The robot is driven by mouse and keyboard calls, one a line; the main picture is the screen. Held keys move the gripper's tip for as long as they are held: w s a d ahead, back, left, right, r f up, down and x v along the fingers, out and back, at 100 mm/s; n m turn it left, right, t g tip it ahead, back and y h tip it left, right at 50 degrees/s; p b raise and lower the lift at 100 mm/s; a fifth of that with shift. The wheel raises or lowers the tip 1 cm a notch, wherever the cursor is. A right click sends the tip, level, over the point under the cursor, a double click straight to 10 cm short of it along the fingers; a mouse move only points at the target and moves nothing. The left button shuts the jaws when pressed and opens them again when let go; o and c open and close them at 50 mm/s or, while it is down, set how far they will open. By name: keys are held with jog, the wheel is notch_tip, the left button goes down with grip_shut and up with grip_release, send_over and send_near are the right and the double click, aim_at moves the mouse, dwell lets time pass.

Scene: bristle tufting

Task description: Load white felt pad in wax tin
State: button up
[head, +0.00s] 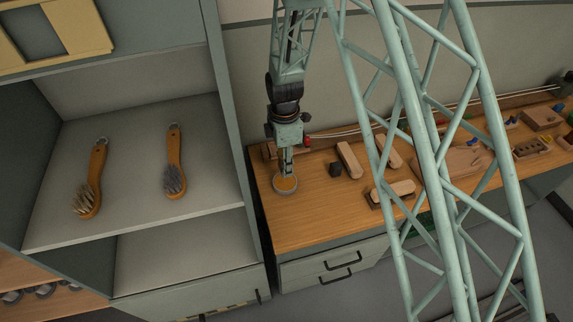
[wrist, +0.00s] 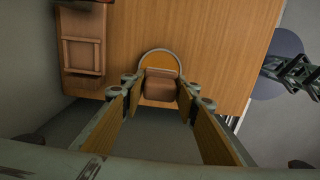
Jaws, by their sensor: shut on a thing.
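The wax tin (head: 279,190) is a round, shallow tin with a grey rim and an amber inside, near the left end of the wooden bench. Its rim also shows in the wrist view (wrist: 160,50). My gripper (head: 286,174) points down over the tin. In the wrist view, my gripper (wrist: 160,92) is shut on a brown block (wrist: 160,88), which appears in front of the tin and hides part of it. I cannot tell whether the block touches the wax. No plainly white felt pad shows; the block's underside is hidden.
On the bench, a small dark block (head: 335,169) and several wooden blocks (head: 349,160) lie right of the tin. A brown tray (wrist: 83,56) lies left in the wrist view. Two brushes (head: 174,175) lie on the cabinet shelf (head: 135,205) at left.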

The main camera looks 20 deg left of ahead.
aim_at(285, 182)
jog(key=shift+f, duration=0.2)
dwell(0.3)
jog(key=shift+f+b, duration=0.65)
jog(key=shift+f, duration=2.1)
jog(key=shift+s+d+f+b, duration=0.1)
jog(key=shift+f+b, duration=0.55)
jog(key=shift+f, duration=0.05)
dwell(2.5)
jog(key=shift+r, duration=0.1)
jog(key=shift+r+p, duration=0.95)
jog(key=shift+r, duration=2.55)
